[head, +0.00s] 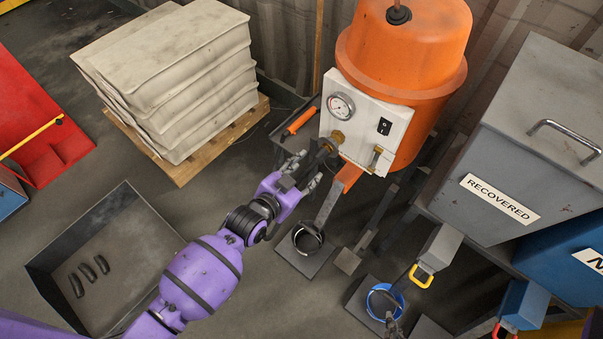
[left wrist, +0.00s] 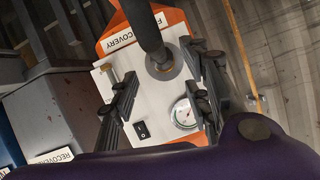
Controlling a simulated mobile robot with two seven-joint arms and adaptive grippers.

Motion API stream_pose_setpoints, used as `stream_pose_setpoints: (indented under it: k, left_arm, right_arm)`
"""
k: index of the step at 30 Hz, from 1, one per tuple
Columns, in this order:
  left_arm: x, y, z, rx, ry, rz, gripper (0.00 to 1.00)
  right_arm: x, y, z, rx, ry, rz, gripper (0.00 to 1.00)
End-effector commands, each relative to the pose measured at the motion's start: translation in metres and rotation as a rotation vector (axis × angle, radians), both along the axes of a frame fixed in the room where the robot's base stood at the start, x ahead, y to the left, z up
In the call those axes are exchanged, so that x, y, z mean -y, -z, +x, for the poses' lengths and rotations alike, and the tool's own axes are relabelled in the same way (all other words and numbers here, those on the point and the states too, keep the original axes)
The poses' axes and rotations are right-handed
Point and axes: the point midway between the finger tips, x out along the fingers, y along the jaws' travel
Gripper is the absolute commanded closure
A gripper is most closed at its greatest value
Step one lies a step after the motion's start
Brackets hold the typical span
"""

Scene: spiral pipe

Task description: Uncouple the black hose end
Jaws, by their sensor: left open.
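The black hose end (head: 317,158) meets a brass fitting (head: 337,137) on the white panel (head: 360,120) of the orange tank. In the left wrist view the black hose (left wrist: 148,32) runs from the top edge to a round collar (left wrist: 163,66) on the panel, and it looks joined there. My left gripper (head: 304,172) is at the hose end, in front of the panel. Its fingers are open and spread to either side of the hose and collar in the left wrist view (left wrist: 163,92). I cannot tell whether a finger touches the hose.
A gauge (head: 341,106) and black switch (head: 384,126) are on the panel. Below stand a black ring holder (head: 308,239) and a blue ring holder (head: 384,302). A grey RECOVERED bin (head: 540,130) is at right. A tray (head: 120,240) with several black pieces lies at left.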

Motion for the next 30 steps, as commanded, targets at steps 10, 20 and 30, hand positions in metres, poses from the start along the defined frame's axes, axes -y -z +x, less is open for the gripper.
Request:
stream_pose_setpoints:
  k: [10, 20, 30]
  left_arm:
    - [0.025, 0.02, 0.041, -0.001, -0.001, -0.002, 0.56]
    - [0.032, 0.025, 0.054, -0.001, -0.001, -0.002, 0.56]
    - [0.032, 0.025, 0.053, -0.001, -0.001, -0.002, 0.81]
  right_arm:
    - [0.0, 0.007, -0.005, -0.012, 0.0, 0.0, 1.0]
    - [0.0, 0.009, -0.004, -0.013, 0.0, -0.001, 1.0]
    - [0.0, 0.009, -0.001, -0.008, -0.001, -0.002, 1.0]
